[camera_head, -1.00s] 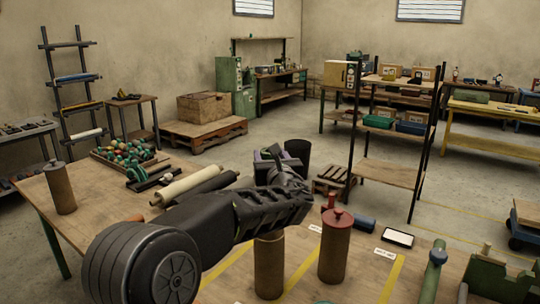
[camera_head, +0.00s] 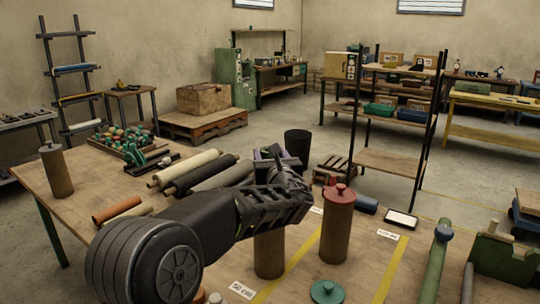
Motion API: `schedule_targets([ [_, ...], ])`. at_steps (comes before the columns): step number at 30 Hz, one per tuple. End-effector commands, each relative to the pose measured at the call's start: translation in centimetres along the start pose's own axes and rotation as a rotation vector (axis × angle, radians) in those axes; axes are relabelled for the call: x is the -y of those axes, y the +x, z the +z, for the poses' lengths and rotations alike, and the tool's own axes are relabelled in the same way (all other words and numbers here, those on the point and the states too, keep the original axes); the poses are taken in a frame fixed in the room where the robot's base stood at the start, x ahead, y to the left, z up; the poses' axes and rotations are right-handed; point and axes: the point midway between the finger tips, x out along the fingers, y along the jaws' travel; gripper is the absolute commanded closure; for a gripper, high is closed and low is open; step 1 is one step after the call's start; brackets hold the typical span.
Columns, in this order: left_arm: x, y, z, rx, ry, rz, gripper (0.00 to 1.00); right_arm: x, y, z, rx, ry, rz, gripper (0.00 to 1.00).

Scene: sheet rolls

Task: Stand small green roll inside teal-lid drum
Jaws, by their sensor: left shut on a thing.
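My left gripper (camera_head: 292,178) reaches in from the left over the table, level with the tops of the drums. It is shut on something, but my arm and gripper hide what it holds. A brown drum (camera_head: 270,254) stands upright just below it; its top is hidden behind the gripper. A teal round lid (camera_head: 327,292) with a knob lies on the table at the front. I cannot make out the small green roll. My right gripper is not in view.
A brown drum with a red lid (camera_head: 336,228) stands close right of the gripper. A third lidded drum (camera_head: 57,171) stands far left. Several rolls, one of them orange (camera_head: 117,209), lie on the table (camera_head: 90,200) behind my arm.

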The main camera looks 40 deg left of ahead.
Motion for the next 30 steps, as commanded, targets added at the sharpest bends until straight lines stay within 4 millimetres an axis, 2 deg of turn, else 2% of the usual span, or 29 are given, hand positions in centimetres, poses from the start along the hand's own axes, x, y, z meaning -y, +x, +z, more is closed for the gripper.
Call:
schedule_targets([
  [1, 0.0, 0.0, -0.7, 0.003, -0.001, 0.000, 1.00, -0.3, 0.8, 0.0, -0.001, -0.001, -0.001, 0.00],
  [30, 0.0, 0.1, -8.7, 0.003, -0.001, 0.000, 1.00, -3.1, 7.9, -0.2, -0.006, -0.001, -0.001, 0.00],
])
